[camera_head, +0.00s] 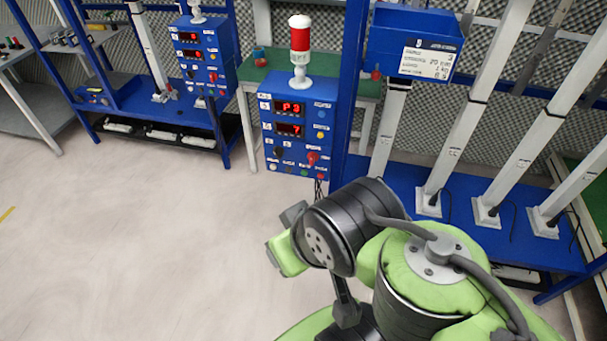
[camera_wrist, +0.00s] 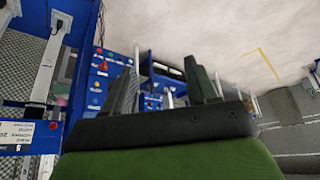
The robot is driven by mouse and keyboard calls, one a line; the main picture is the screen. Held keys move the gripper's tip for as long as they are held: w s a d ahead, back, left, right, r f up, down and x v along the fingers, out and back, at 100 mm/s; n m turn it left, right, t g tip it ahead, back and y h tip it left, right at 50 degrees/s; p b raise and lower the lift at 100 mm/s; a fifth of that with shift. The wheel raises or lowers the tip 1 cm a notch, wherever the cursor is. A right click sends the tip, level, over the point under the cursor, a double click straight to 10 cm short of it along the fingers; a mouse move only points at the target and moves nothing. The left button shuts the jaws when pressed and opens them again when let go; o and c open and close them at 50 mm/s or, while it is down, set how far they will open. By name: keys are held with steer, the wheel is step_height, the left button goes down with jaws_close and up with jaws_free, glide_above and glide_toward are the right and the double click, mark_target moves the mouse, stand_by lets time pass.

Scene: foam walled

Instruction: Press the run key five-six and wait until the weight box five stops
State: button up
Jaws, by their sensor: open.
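A blue control box (camera_head: 297,130) stands in the middle of the head view, with two red displays reading "P3" and "7" and several small coloured buttons and knobs. Its key labels are too small to read, so I cannot tell which is run key five-six. A blue weight box (camera_head: 412,45) with a white label card hangs on the rig at the upper right; I cannot be sure of its number. A labelled blue box also shows in the wrist view (camera_wrist: 12,112). My gripper (camera_wrist: 163,85) is open and empty, apart from the control box.
A red and white signal lamp (camera_head: 300,46) stands on the control box. A second control box (camera_head: 203,55) is on the rig at the left. A green-topped table (camera_head: 258,80) stands behind. White posts (camera_head: 450,140) rise from a blue base at right. The floor at left is clear.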

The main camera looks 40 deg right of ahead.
steer(key=shift+c, duration=0.3)
jaws_close()
stand_by(1.3)
